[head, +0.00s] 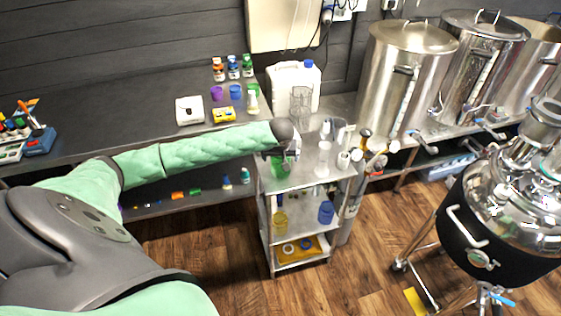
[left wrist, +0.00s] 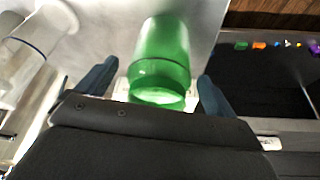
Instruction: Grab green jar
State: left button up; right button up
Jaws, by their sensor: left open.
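The green jar (left wrist: 160,58) is see-through green and stands on a light surface in the left wrist view. In the head view the green jar (head: 279,167) shows partly on the top of a small metal shelf cart (head: 318,176), largely hidden by my left arm's end. My left gripper (left wrist: 155,82) is open, with one dark finger on each side of the jar. I see a gap between each finger and the jar's side. In the head view the left gripper (head: 287,155) is small and partly hidden. My right gripper is in neither view.
Clear glassware (head: 323,158) stands right of the jar on the cart top, and a clear beaker (left wrist: 32,50) is near in the wrist view. A white jug (head: 283,82) stands behind. Steel kettles (head: 400,75) line the right. A dark counter (head: 110,110) extends left.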

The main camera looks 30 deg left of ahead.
pick_arm(q)
jog(key=shift+x, duration=1)
jog(key=c, duration=1.2)
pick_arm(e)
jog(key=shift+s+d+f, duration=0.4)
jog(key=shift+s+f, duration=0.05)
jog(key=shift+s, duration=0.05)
